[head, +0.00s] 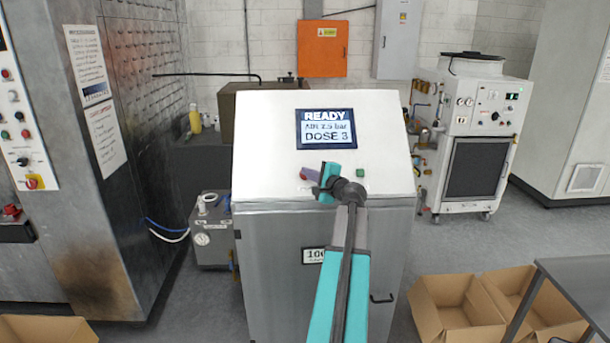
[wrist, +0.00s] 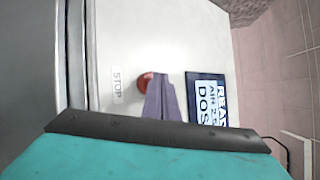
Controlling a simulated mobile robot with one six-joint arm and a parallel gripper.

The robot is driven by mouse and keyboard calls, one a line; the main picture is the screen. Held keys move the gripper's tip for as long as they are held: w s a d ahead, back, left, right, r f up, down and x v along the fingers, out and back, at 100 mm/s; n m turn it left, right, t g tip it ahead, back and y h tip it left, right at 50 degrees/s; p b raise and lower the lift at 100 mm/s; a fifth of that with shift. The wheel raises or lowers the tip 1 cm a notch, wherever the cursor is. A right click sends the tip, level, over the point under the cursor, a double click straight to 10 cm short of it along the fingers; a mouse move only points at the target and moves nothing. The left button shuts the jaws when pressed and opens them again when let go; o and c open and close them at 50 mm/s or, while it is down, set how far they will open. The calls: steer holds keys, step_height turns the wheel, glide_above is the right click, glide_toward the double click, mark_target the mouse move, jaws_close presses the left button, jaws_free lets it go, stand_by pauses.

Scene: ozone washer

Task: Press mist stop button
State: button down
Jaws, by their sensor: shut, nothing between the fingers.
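The red stop button (wrist: 145,80) is on the sloping white panel, beside a STOP label (wrist: 117,85) in the wrist view. In the head view, a bit of the red button (head: 303,176) shows at the tip of my gripper (head: 306,172). My gripper also shows in the wrist view (wrist: 161,78), its purple-grey fingers shut together and empty. The fingers overlap the button's edge in the wrist view. I cannot tell whether they touch it. A green button (head: 360,172) is to the right on the same panel.
The panel's display (head: 326,129) reads READY, AIR 2.5 bar, DOSE 3. The panel tops a metal cabinet (head: 270,270). A large metal machine (head: 140,110) stands left, a white wheeled unit (head: 474,140) right. Open cardboard boxes (head: 455,305) lie on the floor at right.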

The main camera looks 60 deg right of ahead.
steer(key=shift+w+d+f, duration=0.1)
steer(key=shift+f, duration=0.05)
stand_by(0.7)
steer(key=shift+s+a+r, duration=0.4)
steer(key=shift+a+r, duration=0.1)
steer(key=shift+r, duration=0.15)
steer(key=s+a+r+p, duration=0.2)
steer(key=a+r, duration=0.1)
steer(key=shift+r, duration=0.25)
stand_by(0.6)
stand_by(0.7)
